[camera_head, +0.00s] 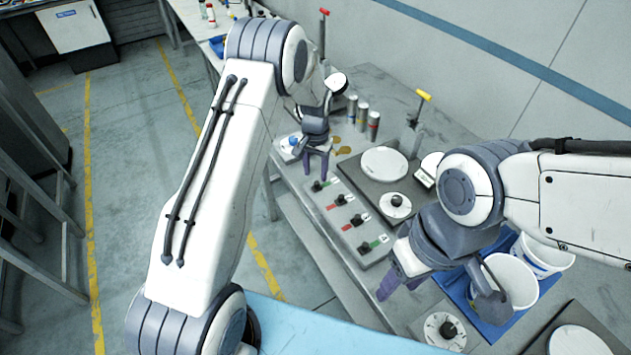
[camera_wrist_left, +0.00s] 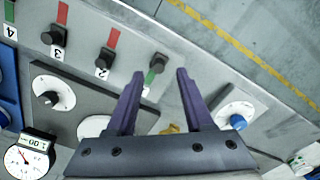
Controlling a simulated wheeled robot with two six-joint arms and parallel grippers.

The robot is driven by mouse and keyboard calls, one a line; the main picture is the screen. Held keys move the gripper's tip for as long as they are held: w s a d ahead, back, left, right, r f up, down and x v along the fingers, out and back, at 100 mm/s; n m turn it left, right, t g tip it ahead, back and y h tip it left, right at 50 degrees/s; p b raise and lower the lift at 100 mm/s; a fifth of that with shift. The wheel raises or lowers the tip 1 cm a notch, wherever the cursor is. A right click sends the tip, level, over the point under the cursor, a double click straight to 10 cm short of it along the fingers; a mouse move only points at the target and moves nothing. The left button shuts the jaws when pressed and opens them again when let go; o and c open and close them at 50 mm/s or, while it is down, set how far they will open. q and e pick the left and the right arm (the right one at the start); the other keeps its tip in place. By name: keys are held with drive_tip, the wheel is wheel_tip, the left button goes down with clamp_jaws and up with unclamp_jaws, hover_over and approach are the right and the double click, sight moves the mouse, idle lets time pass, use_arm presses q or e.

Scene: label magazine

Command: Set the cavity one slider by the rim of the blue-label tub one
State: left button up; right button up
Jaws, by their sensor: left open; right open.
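A grey panel (camera_head: 333,214) carries several black-knobbed sliders with red or green strips. The slider numbered 1 (camera_wrist_left: 158,61), with a green strip, shows in the left wrist view between and just beyond my left fingertips; contact cannot be told. It also shows in the head view (camera_head: 317,186), just below my left gripper (camera_head: 316,174), which points down, open and empty. White tubs (camera_head: 513,282) (camera_head: 547,253) stand on a blue tray at the right, partly behind my right arm. Their label numbers cannot be read. My right gripper (camera_head: 402,287) is open and empty beside the tray.
Sliders 2 (camera_wrist_left: 106,58) and 3 (camera_wrist_left: 55,34) sit close beside slider 1. A plate with round white discs (camera_head: 384,162) and a yellow-handled lever (camera_head: 423,96) stands behind the panel. Cylinders (camera_head: 373,127) stand near my left wrist. A blue-knobbed dial (camera_wrist_left: 237,121) is close by.

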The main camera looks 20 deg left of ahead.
sight(316, 183)
use_arm(q)
wheel_tip(316, 183, up, 6)
drive_tip(key=b, duration=0.1)
drive_tip(key=shift+r, duration=0.2)
idle(0.3)
drive_tip(key=s+d+r+m+b, duration=0.1)
drive_tip(key=s+d+r, duration=0.2)
drive_tip(key=s+d, duration=0.35)
drive_tip(key=s+d+r+m+b, duration=0.2)
drive_tip(key=s+d+r, duration=0.2)
drive_tip(key=s+d, duration=0.25)
drive_tip(key=s+m+h+b, duration=0.1)
drive_tip(key=s+m+b, duration=0.1)
drive_tip(key=s, duration=2)
drive_tip(key=shift+s+d+f, duration=0.15)
drive_tip(key=shift+s+d, duration=0.15)
drive_tip(key=shift+d, duration=0.15)
